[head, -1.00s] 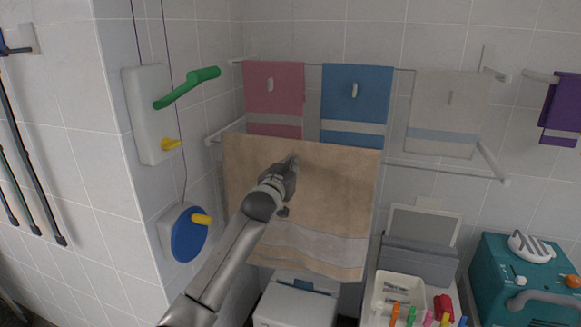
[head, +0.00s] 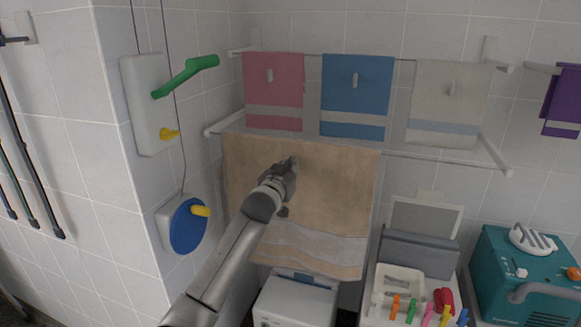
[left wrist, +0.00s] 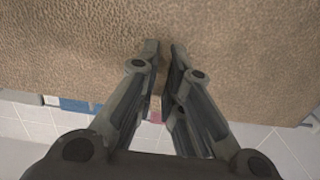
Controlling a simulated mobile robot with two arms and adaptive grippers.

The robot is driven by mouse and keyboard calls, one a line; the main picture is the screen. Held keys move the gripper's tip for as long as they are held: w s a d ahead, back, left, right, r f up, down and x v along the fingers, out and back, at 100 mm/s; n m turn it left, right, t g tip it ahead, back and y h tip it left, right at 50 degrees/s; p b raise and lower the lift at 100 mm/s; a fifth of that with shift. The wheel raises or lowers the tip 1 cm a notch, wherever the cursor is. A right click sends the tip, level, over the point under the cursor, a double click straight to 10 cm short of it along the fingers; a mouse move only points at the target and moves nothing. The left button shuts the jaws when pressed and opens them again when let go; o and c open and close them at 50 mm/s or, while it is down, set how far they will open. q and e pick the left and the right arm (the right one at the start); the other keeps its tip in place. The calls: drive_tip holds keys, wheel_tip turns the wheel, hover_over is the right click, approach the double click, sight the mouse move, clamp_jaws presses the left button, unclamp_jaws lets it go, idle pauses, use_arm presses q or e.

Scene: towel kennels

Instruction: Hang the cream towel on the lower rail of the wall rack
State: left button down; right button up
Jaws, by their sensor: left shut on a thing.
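The cream towel (head: 330,200), tan with greyish bands near its hem, hangs spread out in the head view. Its straight top edge lies close to the line of the lower rail (head: 440,161) of the wall rack. I cannot tell whether it is over the rail or in front of it. My left gripper (head: 291,163) is shut on the towel at its upper middle. In the left wrist view, the two fingers (left wrist: 164,46) are close together against the brown cloth (left wrist: 80,45). The rail behind the towel is hidden. My right gripper is not in view.
A pink towel (head: 273,80), a blue towel (head: 356,85) and a pale towel (head: 445,90) hang above. A wall unit with a green handle (head: 187,75) and a blue disc (head: 188,228) is left. A white tray (head: 377,300) and teal machine (head: 500,262) stand lower right.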

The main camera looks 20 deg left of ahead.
use_arm(q)
drive_tip(key=shift+r, duration=0.1)
drive_tip(key=c, duration=1.5)
unclamp_jaws()
drive_tip(key=shift+o, duration=2.1)
drive_tip(key=s+p, duration=0.5)
drive_tip(key=s, duration=0.4)
drive_tip(key=shift+a+p, duration=0.15)
drive_tip(key=shift+p, duration=0.2)
